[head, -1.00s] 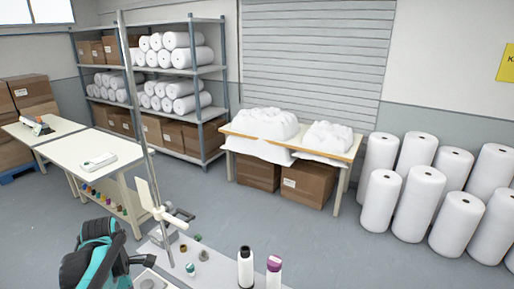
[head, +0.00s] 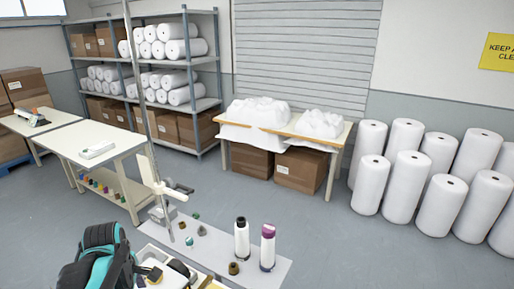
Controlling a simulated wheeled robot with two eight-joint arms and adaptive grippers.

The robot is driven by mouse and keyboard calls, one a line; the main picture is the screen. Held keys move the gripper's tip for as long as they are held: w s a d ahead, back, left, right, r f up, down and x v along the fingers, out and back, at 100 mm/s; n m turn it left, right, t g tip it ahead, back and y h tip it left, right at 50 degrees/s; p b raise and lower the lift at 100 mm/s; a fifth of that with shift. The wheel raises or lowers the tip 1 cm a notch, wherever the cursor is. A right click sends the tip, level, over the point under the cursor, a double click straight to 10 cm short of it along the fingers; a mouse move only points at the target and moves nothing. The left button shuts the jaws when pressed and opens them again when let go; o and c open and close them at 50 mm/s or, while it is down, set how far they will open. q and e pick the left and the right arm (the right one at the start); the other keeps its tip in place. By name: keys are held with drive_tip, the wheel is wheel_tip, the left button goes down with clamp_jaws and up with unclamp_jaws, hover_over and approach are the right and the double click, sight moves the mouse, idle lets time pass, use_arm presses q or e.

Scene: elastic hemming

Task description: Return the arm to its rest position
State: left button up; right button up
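My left arm, black and teal, comes in at the bottom left. Its gripper end (head: 138,271) is low in the picture beside the near edge of the grey work surface (head: 222,250). The fingers are too small and partly cut off to tell whether they are open or shut. My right arm and gripper are not in view.
On the work surface stand a white bottle with a black cap (head: 242,240), one with a purple cap (head: 267,248), and several small spools (head: 202,230). A tall metal pole (head: 150,125) rises at its left. A white table (head: 90,150) stands left.

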use_arm(q)
drive_tip(key=s+d+f+m+t+b, duration=0.3)
drive_tip(key=d+f+m+b, duration=0.3)
drive_tip(key=f+m+b, duration=0.2)
drive_tip(key=s+d+f+m+t+b, duration=0.3)
drive_tip(key=d+f+m+b, duration=0.4)
drive_tip(key=m, duration=0.5)
wheel_tip(320, 180, down, 2)
drive_tip(key=shift+d+f+b, duration=0.2)
drive_tip(key=shift+b, duration=0.3)
